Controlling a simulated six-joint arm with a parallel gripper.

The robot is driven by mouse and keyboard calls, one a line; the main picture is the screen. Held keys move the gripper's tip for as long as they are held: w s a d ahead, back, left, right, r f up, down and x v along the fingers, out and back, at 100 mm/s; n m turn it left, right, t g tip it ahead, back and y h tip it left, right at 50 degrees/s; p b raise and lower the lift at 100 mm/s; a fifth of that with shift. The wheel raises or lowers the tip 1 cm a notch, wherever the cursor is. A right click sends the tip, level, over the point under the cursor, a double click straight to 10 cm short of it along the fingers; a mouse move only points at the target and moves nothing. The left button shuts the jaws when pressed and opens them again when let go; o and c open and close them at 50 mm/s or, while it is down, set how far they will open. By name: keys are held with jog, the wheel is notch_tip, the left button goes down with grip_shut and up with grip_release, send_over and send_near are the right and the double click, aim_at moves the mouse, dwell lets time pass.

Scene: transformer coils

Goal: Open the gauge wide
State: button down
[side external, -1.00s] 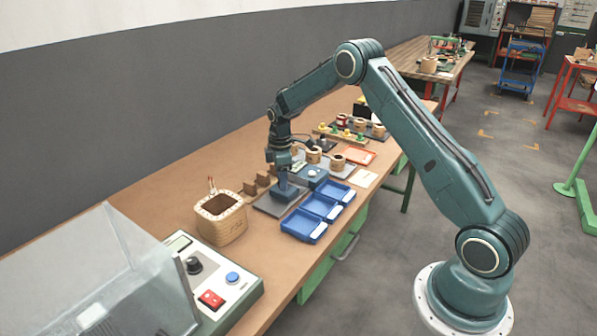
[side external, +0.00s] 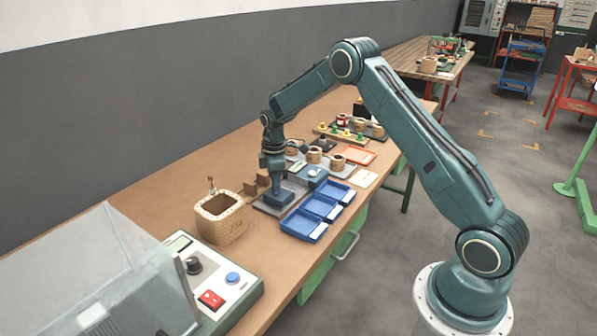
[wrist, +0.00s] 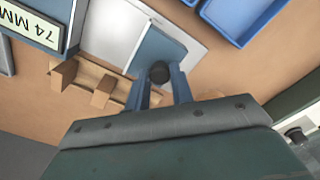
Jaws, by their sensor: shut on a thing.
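The gauge is a pale grey plate (side external: 262,209) on the bench with a blue sliding block (side external: 281,198) on it. In the wrist view, the slider's blue face (wrist: 160,48) carries a round black knob (wrist: 158,73). My gripper (wrist: 160,88) is shut on this knob, one finger on each side. In the side view my gripper (side external: 276,186) points down over the slider.
Blue trays (side external: 303,226) stand close in front of the gauge. Brown wooden pieces (side external: 256,186) stand behind it. Coils (side external: 337,162) and an orange tray (side external: 358,157) lie to the right.

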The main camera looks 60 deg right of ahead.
aim_at(274, 196)
jog(key=shift+a, duration=0.7)
jog(key=c, duration=1.2)
grip_release()
jog(key=shift+r, duration=0.15)
notch_tip(274, 196, up, 14)
jog(key=shift+f, duration=0.2)
